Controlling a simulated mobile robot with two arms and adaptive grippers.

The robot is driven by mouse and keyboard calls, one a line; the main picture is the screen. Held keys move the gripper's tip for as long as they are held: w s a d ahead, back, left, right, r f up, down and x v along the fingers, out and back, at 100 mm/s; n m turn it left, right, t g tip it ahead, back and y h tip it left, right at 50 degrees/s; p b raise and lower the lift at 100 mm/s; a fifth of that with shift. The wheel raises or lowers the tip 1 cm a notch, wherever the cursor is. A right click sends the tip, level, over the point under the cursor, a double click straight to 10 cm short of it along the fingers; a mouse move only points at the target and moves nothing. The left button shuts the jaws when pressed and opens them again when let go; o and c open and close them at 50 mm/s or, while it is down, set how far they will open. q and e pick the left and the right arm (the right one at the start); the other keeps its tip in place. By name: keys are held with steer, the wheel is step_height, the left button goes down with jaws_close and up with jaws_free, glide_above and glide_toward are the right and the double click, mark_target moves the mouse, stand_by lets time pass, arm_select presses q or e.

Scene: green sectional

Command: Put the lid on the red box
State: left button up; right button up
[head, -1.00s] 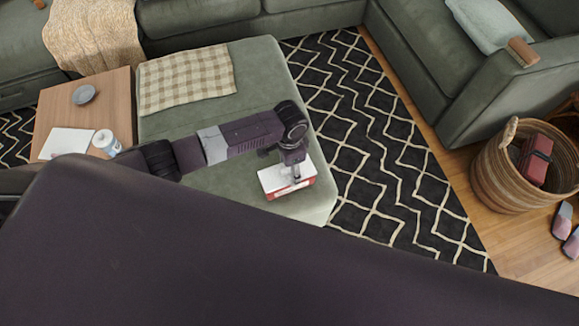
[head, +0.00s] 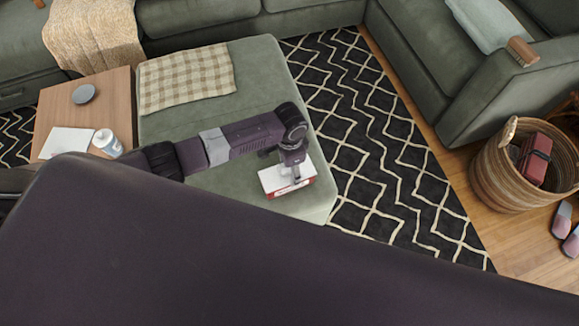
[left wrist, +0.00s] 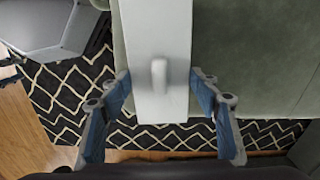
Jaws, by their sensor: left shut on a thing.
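The red box (head: 294,188) is on the green ottoman near its front right corner, and a strip of its red side with pale marking shows. The white lid (head: 273,179) is over its top; I cannot tell whether it is fully seated. In the left wrist view the lid (left wrist: 158,100) is a long white panel with a small raised handle (left wrist: 159,75). My right gripper is not in view.
The green ottoman (head: 230,183) has a checked cloth (head: 187,78) at its back. A wooden table (head: 113,92) with a bottle (head: 107,143) stands at left. A wicker basket (head: 495,175) is at right on the floor. Patterned rug (head: 385,150) lies between.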

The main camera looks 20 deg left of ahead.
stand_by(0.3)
arm_select(q)
steer(key=o, duration=1.2)
steer(key=shift+c, duration=0.2)
steer(key=o, duration=0.5)
steer(key=shift+r+p, duration=3.55)
steer(key=shift+p, duration=0.3)
steer(key=shift+c, duration=0.3)
